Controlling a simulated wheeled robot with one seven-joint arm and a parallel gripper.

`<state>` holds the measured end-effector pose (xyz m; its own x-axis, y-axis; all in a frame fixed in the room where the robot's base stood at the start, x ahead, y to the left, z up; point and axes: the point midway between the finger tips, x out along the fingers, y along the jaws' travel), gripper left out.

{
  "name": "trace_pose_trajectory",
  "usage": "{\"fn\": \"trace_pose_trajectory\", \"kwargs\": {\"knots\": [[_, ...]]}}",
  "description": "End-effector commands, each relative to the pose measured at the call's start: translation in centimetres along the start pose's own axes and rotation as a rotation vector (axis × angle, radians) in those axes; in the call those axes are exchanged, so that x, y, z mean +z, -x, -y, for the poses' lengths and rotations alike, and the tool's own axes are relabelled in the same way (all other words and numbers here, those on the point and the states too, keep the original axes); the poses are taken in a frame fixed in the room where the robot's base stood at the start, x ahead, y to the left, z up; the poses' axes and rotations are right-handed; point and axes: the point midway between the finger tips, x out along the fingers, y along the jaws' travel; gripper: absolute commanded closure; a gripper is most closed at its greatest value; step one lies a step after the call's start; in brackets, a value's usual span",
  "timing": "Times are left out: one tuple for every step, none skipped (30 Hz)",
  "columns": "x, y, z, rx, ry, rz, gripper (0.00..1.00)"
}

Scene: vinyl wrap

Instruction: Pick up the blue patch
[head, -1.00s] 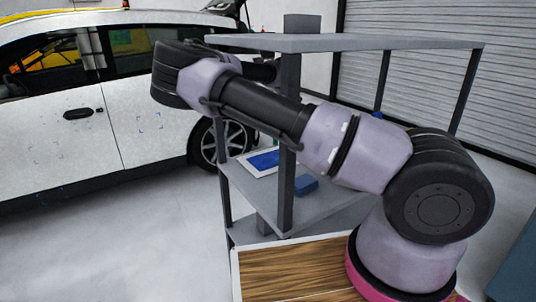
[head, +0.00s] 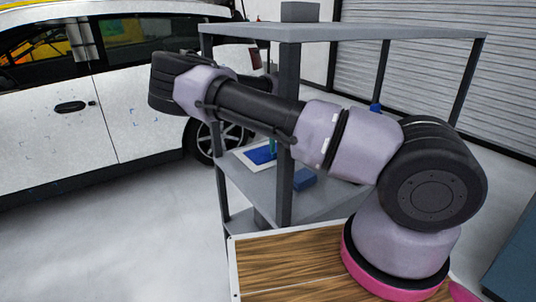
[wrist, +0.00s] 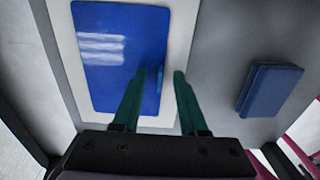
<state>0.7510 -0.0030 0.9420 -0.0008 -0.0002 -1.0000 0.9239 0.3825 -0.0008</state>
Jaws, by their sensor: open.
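The blue patch (wrist: 112,62) is a glossy rounded rectangle on a white backing sheet (wrist: 183,30); it also shows on the shelf in the head view (head: 258,155), partly hidden by a shelf post. My gripper (wrist: 160,73) is open and empty, with two green fingers pointing at the patch's right edge. The left finger overlaps the patch's lower right part, and the right finger lies over the white border. A faint finger reflection shows on the patch. In the head view my arm hides much of the gripper. I cannot tell whether the fingers touch the surface.
A dark blue block (wrist: 268,90) lies right of the sheet on the grey shelf (head: 318,203). A shelf post (head: 285,190) and the top board (head: 370,33) frame the space. A white car (head: 60,140) stands to the left. Bare shelf lies between sheet and block.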

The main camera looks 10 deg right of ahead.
Motion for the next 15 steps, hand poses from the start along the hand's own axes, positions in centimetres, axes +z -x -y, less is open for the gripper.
{"fn": "trace_pose_trajectory", "kwargs": {"knots": [[0.0, 0.03, -0.01, 0.0, 0.0, 0.0, 0.57], [0.0, 0.03, -0.02, 0.0, 0.0, 0.0, 0.57], [0.0, 0.04, -0.02, 0.0, 0.0, 0.0, 0.57], [0.0, 0.04, -0.02, 0.0, 0.0, 0.0, 0.69], [0.0, 0.05, -0.02, 0.0, 0.0, 0.0, 0.8], [0.0, 0.05, -0.02, 0.0, 0.0, 0.0, 0.96], [0.0, 0.05, -0.02, 0.0, 0.0, 0.0, 1.0], [0.0, 0.06, -0.02, 0.001, 0.0, 0.0, 1.0], [0.0, 0.06, -0.02, 0.001, 0.0, 0.0, 1.0], [0.0, 0.06, -0.02, 0.001, 0.0, 0.0, 1.0], [0.0, 0.06, -0.02, 0.001, 0.0, 0.0, 1.0], [-0.01, 0.07, -0.02, 0.001, 0.0, 0.0, 1.0], [0.0, 0.07, -0.02, 0.001, 0.0, 0.0, 1.0], [0.0, 0.07, -0.02, 0.001, 0.0, 0.0, 1.0], [0.0, 0.07, -0.02, 0.001, 0.0, 0.0, 1.0]]}}
